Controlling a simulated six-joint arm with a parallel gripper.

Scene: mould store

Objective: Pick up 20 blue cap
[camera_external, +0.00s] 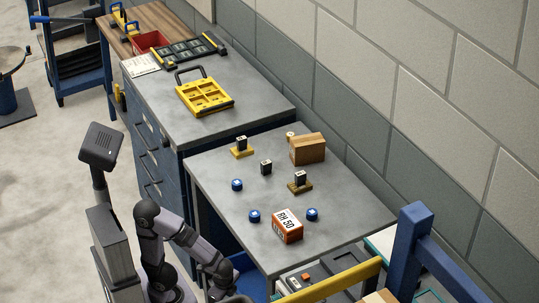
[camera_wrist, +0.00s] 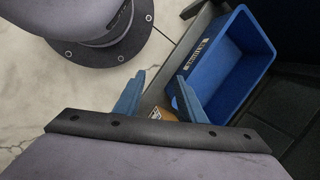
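Three round blue caps stand on the grey table in the external view: one at the left (camera_external: 237,185), one at the front (camera_external: 254,216) and one at the right (camera_external: 312,214). Any numbers on them are too small to read. My gripper (camera_wrist: 162,76) shows in the wrist view with its two blue fingers spread apart and no cap between them. It points down near a blue bin (camera_wrist: 237,62), and the caps are not in that view. In the external view my arm bends down low beside the table's near edge; the fingers are not clear there.
An orange box marked RH 50 (camera_external: 288,226) stands near the front caps. A cardboard box (camera_external: 307,149) and small black blocks, such as this one (camera_external: 265,167), stand behind. A yellow tray (camera_external: 204,96) lies on the farther bench. A blue post (camera_external: 408,250) rises at the right.

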